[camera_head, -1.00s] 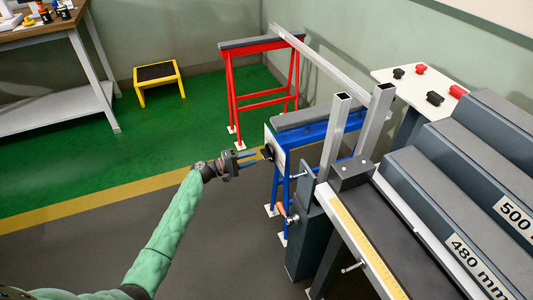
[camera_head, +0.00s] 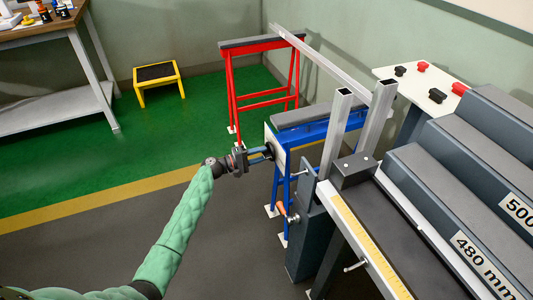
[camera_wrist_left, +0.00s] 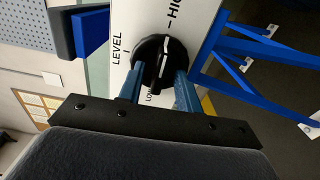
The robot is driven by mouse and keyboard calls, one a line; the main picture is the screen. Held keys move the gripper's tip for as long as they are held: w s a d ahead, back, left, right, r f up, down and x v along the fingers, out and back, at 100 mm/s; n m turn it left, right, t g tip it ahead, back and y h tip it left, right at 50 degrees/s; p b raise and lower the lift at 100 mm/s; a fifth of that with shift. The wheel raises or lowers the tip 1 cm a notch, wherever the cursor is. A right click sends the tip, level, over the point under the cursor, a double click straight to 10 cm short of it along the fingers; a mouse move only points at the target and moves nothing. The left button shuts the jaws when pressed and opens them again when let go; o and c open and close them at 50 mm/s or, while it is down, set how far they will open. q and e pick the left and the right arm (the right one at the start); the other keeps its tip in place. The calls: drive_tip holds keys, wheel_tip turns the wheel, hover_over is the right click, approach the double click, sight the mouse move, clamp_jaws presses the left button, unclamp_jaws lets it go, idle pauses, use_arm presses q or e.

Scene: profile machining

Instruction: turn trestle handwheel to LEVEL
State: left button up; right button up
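The trestle handwheel is a black knob (camera_wrist_left: 152,55) with a white pointer line, on a white plate (camera_wrist_left: 122,72) marked LEVEL, HIGH and LOW. The line does not point at the LEVEL mark, which is on the left in the left wrist view. The plate also shows in the head view (camera_head: 278,143) on the end of the blue trestle (camera_head: 312,131). My left gripper (camera_head: 268,152) is at the knob, with its blue fingers (camera_wrist_left: 158,92) apart on either side of it. Contact with the knob is unclear. My right gripper is not in view.
A red trestle (camera_head: 262,43) stands behind, and a long metal profile (camera_head: 325,61) runs from it towards the grey machine (camera_head: 353,170). A yellow step stool (camera_head: 158,75) and a workbench (camera_head: 50,32) are further left. The floor left of the blue trestle is clear.

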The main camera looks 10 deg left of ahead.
use_arm(q)
clamp_jaws()
drive_tip(key=n+p, duration=0.4)
drive_tip(key=shift+n, duration=0.3)
idle(0.3)
